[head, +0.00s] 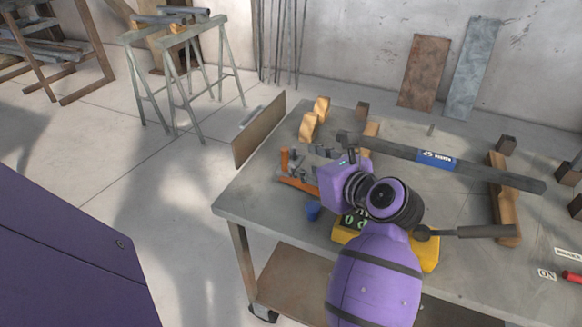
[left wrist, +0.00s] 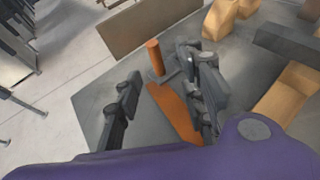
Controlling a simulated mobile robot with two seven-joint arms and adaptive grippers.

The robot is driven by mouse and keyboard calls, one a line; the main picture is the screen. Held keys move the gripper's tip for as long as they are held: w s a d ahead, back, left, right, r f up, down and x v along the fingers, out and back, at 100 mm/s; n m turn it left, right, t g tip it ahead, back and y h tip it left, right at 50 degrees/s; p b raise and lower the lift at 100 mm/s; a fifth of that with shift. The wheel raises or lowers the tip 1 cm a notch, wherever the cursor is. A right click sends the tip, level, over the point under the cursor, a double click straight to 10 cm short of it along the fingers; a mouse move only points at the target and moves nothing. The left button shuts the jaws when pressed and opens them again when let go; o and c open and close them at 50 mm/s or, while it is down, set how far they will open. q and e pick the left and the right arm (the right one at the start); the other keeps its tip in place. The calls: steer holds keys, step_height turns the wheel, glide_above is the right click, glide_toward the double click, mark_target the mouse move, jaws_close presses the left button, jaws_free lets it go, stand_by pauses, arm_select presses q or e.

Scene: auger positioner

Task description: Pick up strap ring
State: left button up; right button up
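My left gripper (head: 306,162) is over the left part of the workbench, with its fingers spread in the left wrist view (left wrist: 163,70). An orange strip with an upright orange post (head: 285,158) lies on the bench below the fingers. In the left wrist view, the orange strip (left wrist: 176,112) shows between the fingers, with a dark metal piece beside the post. I see no contact. I cannot clearly make out a strap ring; it may be part of this piece or hidden by the gripper. My right gripper is not in view.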

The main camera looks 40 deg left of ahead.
mark_target(287, 159)
arm_select(q)
steer(key=x, duration=0.7)
steer(key=shift+s+a, duration=0.15)
steer(key=shift+a, duration=0.2)
jaws_close()
